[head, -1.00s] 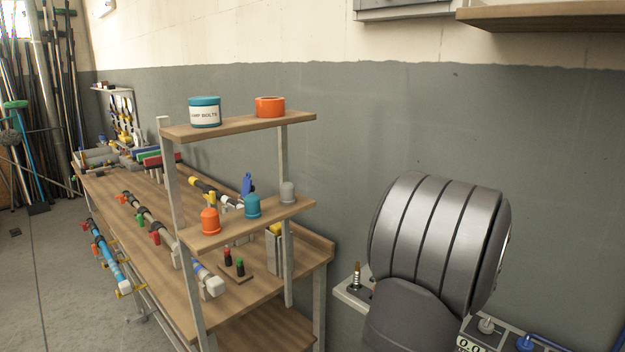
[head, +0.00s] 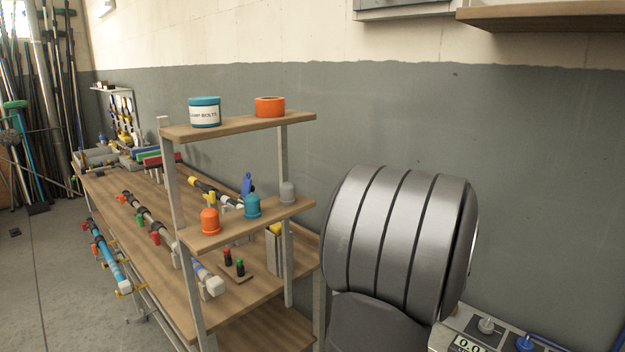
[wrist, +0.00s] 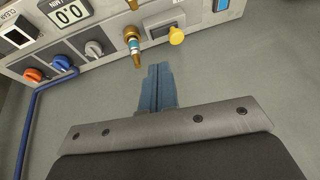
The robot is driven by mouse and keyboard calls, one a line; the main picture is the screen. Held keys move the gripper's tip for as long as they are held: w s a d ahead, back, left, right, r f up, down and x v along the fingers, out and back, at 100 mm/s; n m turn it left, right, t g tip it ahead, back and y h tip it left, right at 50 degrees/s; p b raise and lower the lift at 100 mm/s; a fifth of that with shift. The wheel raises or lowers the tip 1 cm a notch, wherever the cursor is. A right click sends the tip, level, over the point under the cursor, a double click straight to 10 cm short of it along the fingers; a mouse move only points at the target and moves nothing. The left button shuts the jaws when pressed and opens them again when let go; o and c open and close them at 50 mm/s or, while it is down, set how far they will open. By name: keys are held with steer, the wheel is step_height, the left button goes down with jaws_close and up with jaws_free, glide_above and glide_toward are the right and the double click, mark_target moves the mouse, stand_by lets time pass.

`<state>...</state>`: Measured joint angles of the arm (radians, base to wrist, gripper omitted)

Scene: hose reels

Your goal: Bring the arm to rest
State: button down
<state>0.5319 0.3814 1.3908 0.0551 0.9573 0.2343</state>
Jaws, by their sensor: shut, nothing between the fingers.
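My gripper (wrist: 157,88) shows in the wrist view, its two blue fingers closed together with nothing between them. It points at a grey panel (wrist: 110,40) and stays apart from it as far as I can tell. A brass nozzle fitting (wrist: 133,45) and a yellow knob (wrist: 176,36) on the panel lie just beyond the fingertips. In the head view a large grey ribbed part of my arm fills the lower right, and my gripper is not visible there.
A wooden workbench (head: 140,217) with pipes and valves stands at left. Its shelf rack (head: 240,127) holds a teal tin (head: 204,112), an orange roll (head: 270,107) and several caps. A blue hose (wrist: 33,115) runs from the panel. Bare wall (head: 400,120) lies behind my arm.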

steer(key=w+d+f+g+h, duration=0.1)
steer(key=w+f, duration=0.2)
steer(key=f, duration=0.3)
steer(key=shift+w+d, duration=0.2)
steer(key=shift+d, duration=0.2)
